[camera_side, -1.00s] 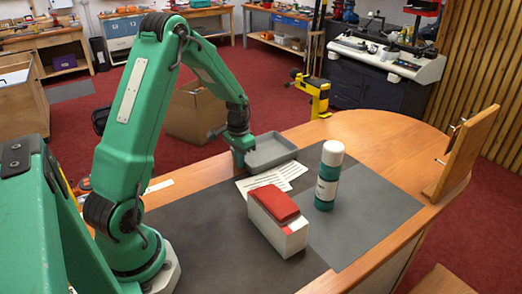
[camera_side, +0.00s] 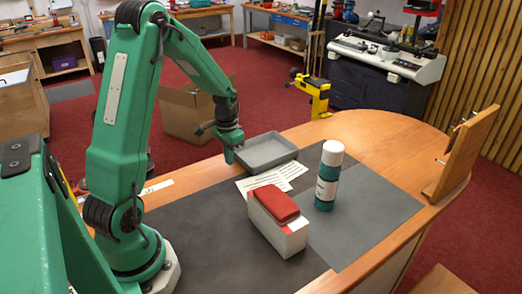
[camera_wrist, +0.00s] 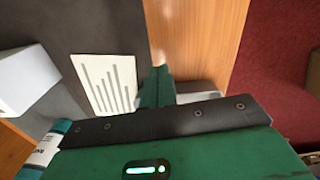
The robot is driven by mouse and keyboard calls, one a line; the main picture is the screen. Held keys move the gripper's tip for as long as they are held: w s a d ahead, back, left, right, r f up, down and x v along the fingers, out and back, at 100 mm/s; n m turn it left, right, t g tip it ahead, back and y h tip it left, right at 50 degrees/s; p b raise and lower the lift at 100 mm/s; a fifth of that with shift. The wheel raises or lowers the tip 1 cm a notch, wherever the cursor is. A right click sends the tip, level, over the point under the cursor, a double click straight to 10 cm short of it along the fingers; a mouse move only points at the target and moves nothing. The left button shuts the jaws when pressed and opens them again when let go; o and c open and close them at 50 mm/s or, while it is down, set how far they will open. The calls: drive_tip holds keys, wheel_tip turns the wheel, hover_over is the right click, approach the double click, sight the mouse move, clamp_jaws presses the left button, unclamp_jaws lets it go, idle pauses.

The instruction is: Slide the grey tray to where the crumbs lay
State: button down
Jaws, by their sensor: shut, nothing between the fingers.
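The grey tray (camera_side: 268,152) lies at the far edge of the dark mat in the side view, empty as far as I can see. In the wrist view only a pale part of the tray (camera_wrist: 205,97) shows behind my gripper. My gripper (camera_side: 229,158) is shut and empty, pointing down just left of the tray's left end. In the wrist view the closed fingers (camera_wrist: 158,82) are beside the tray; I cannot tell whether they touch it. No crumbs can be made out in either view.
A printed sheet (camera_side: 270,182) lies in front of the tray. A white box (camera_side: 285,236) with a red pad (camera_side: 276,203) on top and a teal bottle with a white cap (camera_side: 328,178) stand nearby. The mat's right part is clear. A wooden upright (camera_side: 462,155) stands at the right edge.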

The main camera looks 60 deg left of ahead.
wheel_tip(320, 180, up, 7)
idle(0.3)
drive_tip(key=s+d+r+t, duration=0.3)
drive_tip(key=s+d+r, duration=0.1)
drive_tip(key=d+r, duration=0.75)
drive_tip(key=s+d+r+m+t, duration=0.1)
drive_tip(key=s+d+t, duration=0.1)
drive_tip(key=s+d, duration=0.6)
drive_tip(key=shift+s+d+r+t, duration=0.3)
drive_tip(key=shift+d, duration=0.65)
